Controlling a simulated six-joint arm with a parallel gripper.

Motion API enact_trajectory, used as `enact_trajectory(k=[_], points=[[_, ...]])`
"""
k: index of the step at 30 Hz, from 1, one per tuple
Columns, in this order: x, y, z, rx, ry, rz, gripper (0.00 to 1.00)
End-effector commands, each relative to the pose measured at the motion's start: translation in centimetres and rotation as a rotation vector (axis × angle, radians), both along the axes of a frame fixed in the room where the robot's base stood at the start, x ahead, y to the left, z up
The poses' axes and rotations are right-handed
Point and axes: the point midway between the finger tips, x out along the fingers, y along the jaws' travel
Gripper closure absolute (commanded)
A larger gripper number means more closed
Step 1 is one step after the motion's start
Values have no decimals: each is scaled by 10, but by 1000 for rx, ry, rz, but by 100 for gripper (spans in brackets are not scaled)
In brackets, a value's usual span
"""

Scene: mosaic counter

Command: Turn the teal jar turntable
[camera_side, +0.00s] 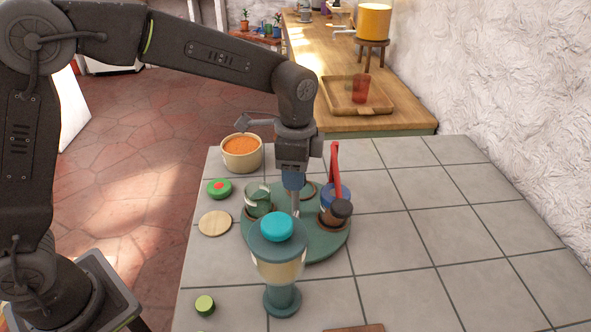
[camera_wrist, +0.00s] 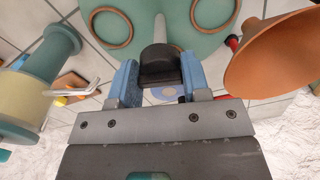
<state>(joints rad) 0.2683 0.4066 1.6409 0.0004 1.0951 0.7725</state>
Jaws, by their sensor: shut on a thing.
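The teal turntable (camera_side: 318,243) is a round disc on the tiled counter, and it also fills the top of the wrist view (camera_wrist: 150,8). It carries a green glass jar (camera_side: 258,200), a blue jar (camera_side: 331,193) and a dark-lidded brown jar (camera_side: 341,210). Copper-coloured rings (camera_wrist: 110,28) mark places on the disc. A pale post (camera_side: 295,203) rises from the disc. My gripper (camera_side: 293,180) points down over it, its blue fingers shut on a dark knob (camera_wrist: 160,66) at the post's top. My gripper partly hides the far jars.
A teal-lidded jar-like dispenser (camera_side: 279,262) stands close in front of the turntable. A red upright piece (camera_side: 335,165) stands behind. The counter's right side is clear.

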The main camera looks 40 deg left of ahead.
Motion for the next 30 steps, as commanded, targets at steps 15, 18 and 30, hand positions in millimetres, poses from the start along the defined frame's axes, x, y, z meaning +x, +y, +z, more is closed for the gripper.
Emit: enact_trajectory(k=[15, 18, 30], points=[[1, 0, 2, -2, -4, -257, 99], [1, -1, 2, -2, -4, -308, 99], [1, -1, 2, -3, -6, -508, 99]])
